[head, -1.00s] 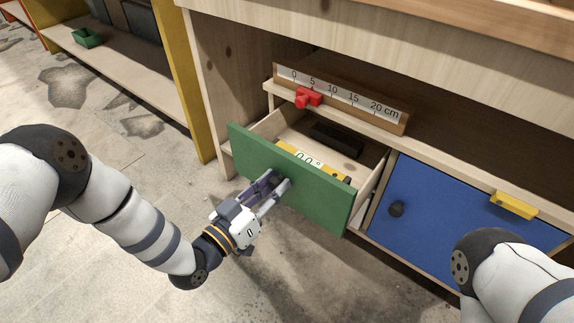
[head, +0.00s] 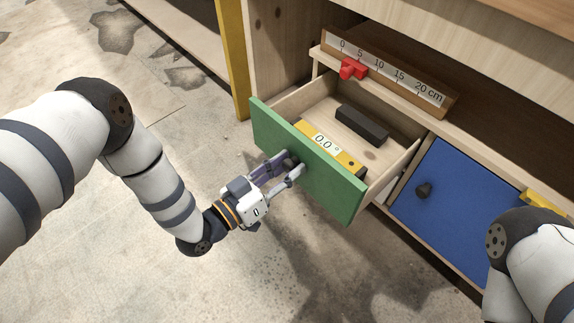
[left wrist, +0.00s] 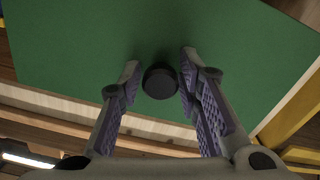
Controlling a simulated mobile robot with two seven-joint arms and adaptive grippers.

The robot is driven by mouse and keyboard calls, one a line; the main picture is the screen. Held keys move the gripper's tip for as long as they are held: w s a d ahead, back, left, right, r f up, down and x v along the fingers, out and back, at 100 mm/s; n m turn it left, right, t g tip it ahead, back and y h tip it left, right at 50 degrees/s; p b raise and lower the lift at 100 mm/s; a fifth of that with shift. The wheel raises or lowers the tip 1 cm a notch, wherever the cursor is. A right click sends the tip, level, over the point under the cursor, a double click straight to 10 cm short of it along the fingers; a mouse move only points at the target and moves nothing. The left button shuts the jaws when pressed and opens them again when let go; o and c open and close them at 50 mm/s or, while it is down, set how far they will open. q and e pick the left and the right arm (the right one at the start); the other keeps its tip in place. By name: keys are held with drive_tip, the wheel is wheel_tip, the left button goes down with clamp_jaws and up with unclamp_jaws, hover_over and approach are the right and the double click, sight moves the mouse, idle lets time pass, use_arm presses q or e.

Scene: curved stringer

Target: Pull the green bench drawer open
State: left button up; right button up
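The green drawer (head: 325,178) stands pulled well out of the wooden bench, its inside showing from above. Its dark round knob (left wrist: 160,82) sits on the green front, between the fingertips of my left gripper (left wrist: 158,78). A gap shows on the knob's left side; the right finger is close beside it, and I cannot tell if it touches. In the head view my left gripper (head: 281,170) is at the drawer front with its fingers apart around the knob. My right gripper is out of view; only part of that arm shows at the lower right.
A yellow level (head: 345,157) reading 0.0° and a black block (head: 362,125) lie in the drawer. Above is a centimetre scale (head: 400,78) with a red slider (head: 352,69). A blue door (head: 460,205) is to the right. The floor before the drawer is open.

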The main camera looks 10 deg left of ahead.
use_arm(q)
drive_tip(key=shift+o, duration=0.4)
drive_tip(key=v, duration=1.2)
